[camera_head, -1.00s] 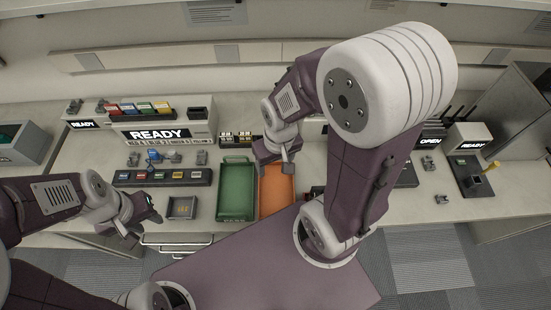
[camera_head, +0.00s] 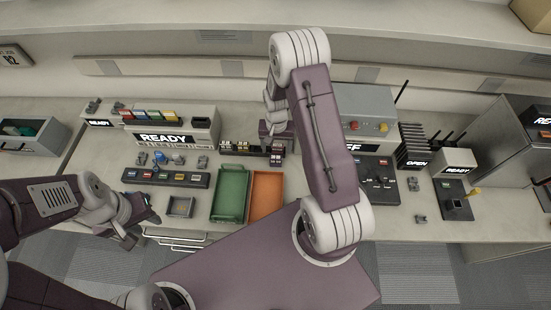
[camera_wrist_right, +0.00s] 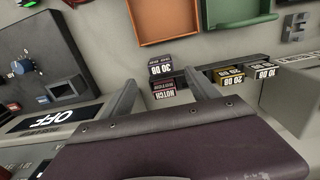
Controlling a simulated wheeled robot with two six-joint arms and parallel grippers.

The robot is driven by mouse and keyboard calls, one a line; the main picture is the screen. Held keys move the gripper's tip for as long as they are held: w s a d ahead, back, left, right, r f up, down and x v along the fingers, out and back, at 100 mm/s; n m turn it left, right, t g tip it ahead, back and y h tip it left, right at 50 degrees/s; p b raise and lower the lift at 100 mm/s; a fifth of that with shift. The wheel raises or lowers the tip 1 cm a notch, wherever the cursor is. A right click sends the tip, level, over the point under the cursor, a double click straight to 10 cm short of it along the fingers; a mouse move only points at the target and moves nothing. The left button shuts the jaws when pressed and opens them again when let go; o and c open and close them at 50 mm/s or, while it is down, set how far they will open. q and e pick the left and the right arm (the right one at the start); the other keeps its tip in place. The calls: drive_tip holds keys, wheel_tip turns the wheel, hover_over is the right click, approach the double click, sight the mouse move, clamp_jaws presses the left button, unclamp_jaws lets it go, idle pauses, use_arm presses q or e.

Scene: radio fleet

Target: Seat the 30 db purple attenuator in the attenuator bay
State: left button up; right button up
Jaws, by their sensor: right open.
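The 30 DB block (camera_wrist_right: 160,65), with a black and white label, stands at the end of a row of labelled blocks in the right wrist view. Its purple colour is hard to make out. My right gripper (camera_wrist_right: 160,82) is open and empty, its fingers pointing towards this block, one on each side of it in the picture. In the head view the right gripper (camera_head: 273,128) is at the back of the bench by the block rack (camera_head: 240,148), partly hidden by its own arm. My left gripper (camera_head: 142,231) is open and empty at the front left. I cannot identify the attenuator bay for sure.
A NOTCH block (camera_wrist_right: 162,91) sits close beside the 30 DB block. The 20 DB (camera_wrist_right: 229,76) and 10 DB (camera_wrist_right: 266,72) blocks are farther along. Green (camera_head: 230,194) and orange (camera_head: 266,194) trays lie in front of the rack. The OFF unit (camera_head: 365,110) stands to the right.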

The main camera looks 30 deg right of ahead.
sight(276, 157)
wheel_tip(276, 157, down, 3)
drive_tip(key=shift+s+r, duration=0.1)
drive_tip(key=shift+r, duration=0.05)
drive_tip(key=shift+d+f+p, duration=0.15)
drive_tip(key=shift+f+p, duration=0.15)
drive_tip(key=shift+f, duration=0.5)
drive_tip(key=f, duration=0.1)
drive_tip(key=f+p, duration=0.1)
drive_tip(key=f, duration=0.1)
drive_tip(key=shift+a+f, duration=0.3)
drive_tip(key=shift+f, duration=0.35)
clamp_jaws()
